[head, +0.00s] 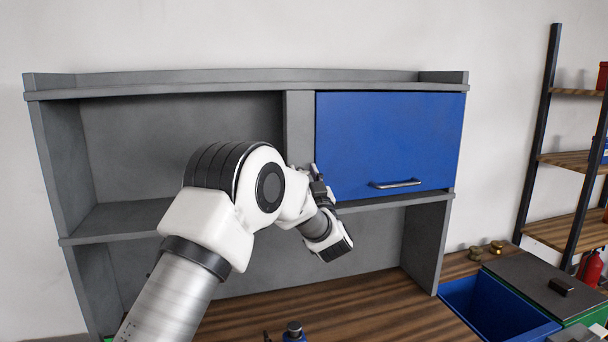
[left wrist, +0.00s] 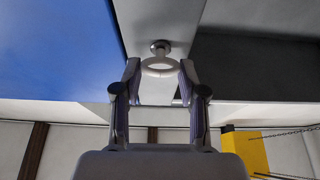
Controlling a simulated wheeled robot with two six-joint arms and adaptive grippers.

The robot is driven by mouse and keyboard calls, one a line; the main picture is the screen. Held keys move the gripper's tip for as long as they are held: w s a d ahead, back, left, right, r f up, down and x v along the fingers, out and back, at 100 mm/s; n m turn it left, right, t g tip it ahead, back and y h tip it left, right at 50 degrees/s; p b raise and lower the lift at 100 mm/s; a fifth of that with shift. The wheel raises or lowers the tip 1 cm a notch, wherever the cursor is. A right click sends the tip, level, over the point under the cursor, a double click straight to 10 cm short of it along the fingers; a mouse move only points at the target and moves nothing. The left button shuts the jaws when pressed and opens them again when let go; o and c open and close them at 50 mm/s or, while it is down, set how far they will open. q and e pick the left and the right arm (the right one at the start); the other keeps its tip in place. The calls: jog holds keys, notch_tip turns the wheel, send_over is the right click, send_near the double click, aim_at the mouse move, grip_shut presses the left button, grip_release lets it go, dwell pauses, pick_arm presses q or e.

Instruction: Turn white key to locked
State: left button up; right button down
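The white key (left wrist: 160,67) shows in the left wrist view as a pale ring on a round metal lock (left wrist: 160,46), set in a grey upright panel (left wrist: 175,18). My left gripper (left wrist: 160,72) is open, with one finger on each side of the ring. I cannot tell whether either fingertip touches it. In the head view my left gripper (head: 317,182) is at the lower part of the grey post (head: 300,125), left of the blue door (head: 390,140). The key is hidden there behind the gripper and arm. My right gripper is not in view.
The blue door is closed and has a metal handle (head: 395,184). An open grey shelf bay (head: 130,150) lies to the left. A wooden worktop (head: 370,310) is below, with a small dark object (head: 293,330) at its front. A blue bin (head: 490,305) stands at the right.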

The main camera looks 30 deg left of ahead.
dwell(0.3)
